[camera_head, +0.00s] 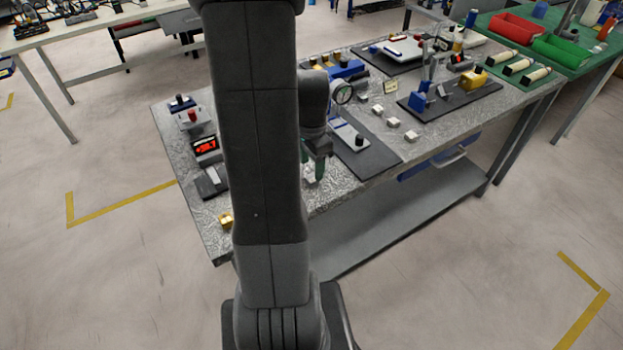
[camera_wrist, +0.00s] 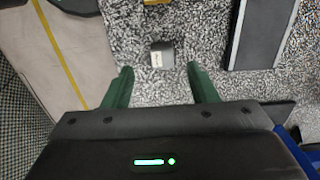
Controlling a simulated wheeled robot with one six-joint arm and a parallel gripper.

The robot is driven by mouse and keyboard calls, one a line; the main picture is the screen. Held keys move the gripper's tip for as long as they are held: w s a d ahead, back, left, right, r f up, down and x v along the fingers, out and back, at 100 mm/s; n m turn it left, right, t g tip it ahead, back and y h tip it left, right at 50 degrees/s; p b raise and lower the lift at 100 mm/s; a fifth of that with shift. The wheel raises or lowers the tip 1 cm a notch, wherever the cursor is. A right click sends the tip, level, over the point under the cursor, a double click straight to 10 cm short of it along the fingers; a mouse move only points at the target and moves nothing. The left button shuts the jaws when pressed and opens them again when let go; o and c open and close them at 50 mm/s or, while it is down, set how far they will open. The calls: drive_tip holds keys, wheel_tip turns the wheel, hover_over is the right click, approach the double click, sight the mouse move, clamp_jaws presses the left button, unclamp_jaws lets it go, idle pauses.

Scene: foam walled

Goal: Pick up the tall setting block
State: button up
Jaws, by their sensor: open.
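A small grey metal block (camera_wrist: 162,56) with a pale label stands on the speckled bench top in the wrist view. It lies just beyond the gap between my green fingertips. I take it for the tall setting block, but its height is hard to judge from above. My gripper (camera_wrist: 160,72) is open and empty, with one finger to each side of the block's line and no contact visible. In the head view my gripper (camera_head: 317,172) is low over the bench's near edge, partly hidden by my arm.
A dark plate (camera_head: 365,155) with a gauge stand is right of my gripper. Several small pale blocks (camera_head: 411,136) lie farther right. A red digital display (camera_head: 206,146) stands at left.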

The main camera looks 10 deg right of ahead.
sight(312, 178)
drive_tip(key=shift+s+f, duration=0.15)
drive_tip(key=shift+f, duration=0.4)
drive_tip(key=shift+w+f+p, duration=0.15)
drive_tip(key=shift+f+p, duration=0.05)
drive_tip(key=shift+f, duration=0.85)
drive_tip(key=shift+w+f+p, duration=0.15)
drive_tip(key=shift+f+p, duration=0.05)
drive_tip(key=shift+f, duration=0.8)
drive_tip(key=shift+c, duration=0.4)
clamp_jaws()
